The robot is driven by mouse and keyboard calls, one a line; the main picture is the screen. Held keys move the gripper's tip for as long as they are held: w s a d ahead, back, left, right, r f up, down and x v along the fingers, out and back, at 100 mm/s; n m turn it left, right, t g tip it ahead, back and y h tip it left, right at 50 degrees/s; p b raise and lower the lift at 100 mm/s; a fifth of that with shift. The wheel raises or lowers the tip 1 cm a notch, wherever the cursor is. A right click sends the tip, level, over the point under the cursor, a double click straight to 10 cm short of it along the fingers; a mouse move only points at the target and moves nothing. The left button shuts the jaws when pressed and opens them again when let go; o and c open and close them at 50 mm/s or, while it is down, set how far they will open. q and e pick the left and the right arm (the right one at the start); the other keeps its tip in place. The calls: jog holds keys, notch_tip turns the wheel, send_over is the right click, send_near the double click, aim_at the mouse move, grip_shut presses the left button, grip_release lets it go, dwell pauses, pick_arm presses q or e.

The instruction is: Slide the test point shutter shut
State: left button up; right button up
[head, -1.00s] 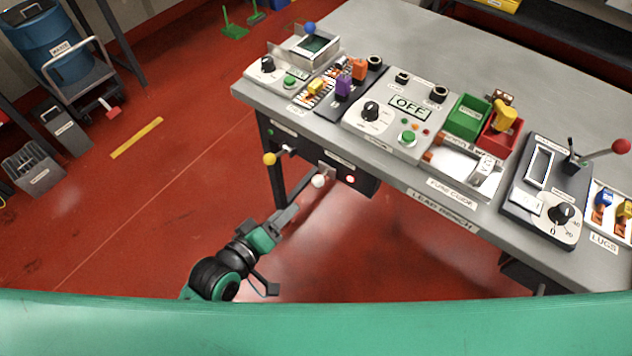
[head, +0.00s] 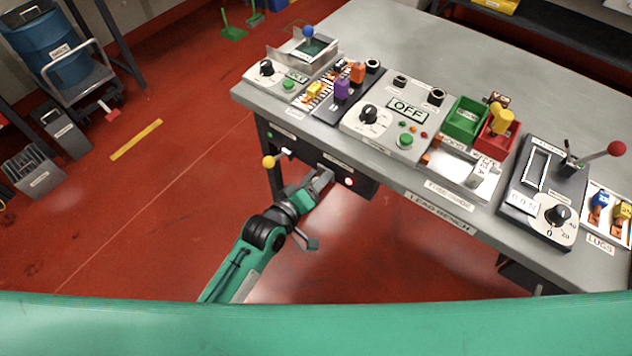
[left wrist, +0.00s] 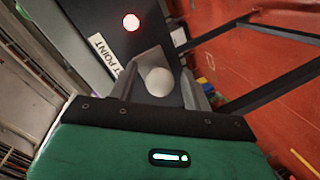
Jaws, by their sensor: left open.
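The test point unit is a dark box (head: 364,187) under the bench's front edge, with a lit red lamp (head: 349,182). In the left wrist view its label (left wrist: 103,56) partly reads "T POINT", and the lamp (left wrist: 131,22) glows red. A white ball knob (left wrist: 158,81) sits between the fingers of my left gripper (left wrist: 168,88), which are open around it; I cannot tell if they touch it. In the head view my left gripper (head: 320,181) is at the box front and hides the knob. My right gripper is not in view.
A yellow ball knob (head: 268,162) sticks out left of my gripper. The lead bench (head: 430,190) overhangs above, crowded with meters, bins and dials along its front. A bench leg (head: 273,168) stands at the left.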

aim_at(351, 184)
pick_arm(q)
jog(key=shift+c, duration=0.4)
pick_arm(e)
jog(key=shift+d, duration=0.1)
